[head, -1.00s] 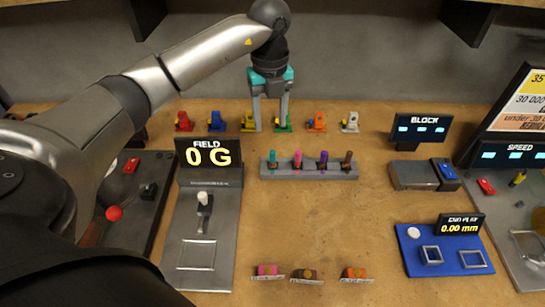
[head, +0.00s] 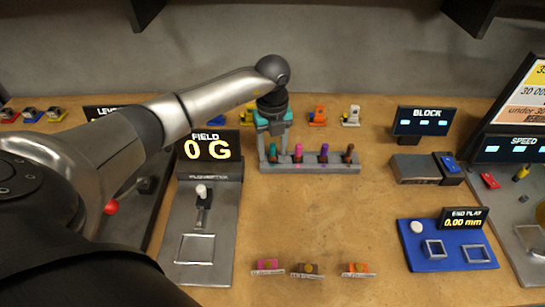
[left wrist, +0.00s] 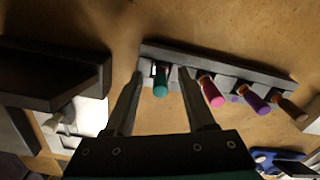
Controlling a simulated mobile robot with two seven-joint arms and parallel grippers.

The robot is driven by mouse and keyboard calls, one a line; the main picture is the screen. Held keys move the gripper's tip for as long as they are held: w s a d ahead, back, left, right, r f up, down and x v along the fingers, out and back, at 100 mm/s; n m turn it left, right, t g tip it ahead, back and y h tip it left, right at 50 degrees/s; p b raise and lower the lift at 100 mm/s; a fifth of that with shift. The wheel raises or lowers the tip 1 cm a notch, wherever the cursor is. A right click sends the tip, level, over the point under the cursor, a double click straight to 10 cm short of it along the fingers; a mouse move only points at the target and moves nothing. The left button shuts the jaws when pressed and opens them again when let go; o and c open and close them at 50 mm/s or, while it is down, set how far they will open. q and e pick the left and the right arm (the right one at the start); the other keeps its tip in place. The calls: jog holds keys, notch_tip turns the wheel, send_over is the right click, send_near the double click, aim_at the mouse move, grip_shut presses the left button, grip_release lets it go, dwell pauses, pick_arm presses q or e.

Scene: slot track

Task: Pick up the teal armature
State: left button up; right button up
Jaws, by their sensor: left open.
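The teal armature (head: 272,152) stands in the leftmost place of a grey rack (head: 310,169). In the left wrist view the teal armature (left wrist: 160,80) shows between the two finger tips, with its top toward the camera. My left gripper (head: 273,158) is open, pointing down over the left end of the rack. In the left wrist view my left gripper (left wrist: 160,80) has one finger on each side of the teal armature, with gaps visible. I cannot tell how far down the fingers reach. My right gripper is not in view.
A pink armature (head: 298,153), a purple armature (head: 323,153) and a brown armature (head: 348,154) stand in the same rack, the pink one close to my finger. The field display (head: 208,150) stands left of the rack.

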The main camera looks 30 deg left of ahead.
pick_arm(q)
jog(key=shift+c, duration=0.2)
grip_shut()
jog(key=shift+r, duration=0.1)
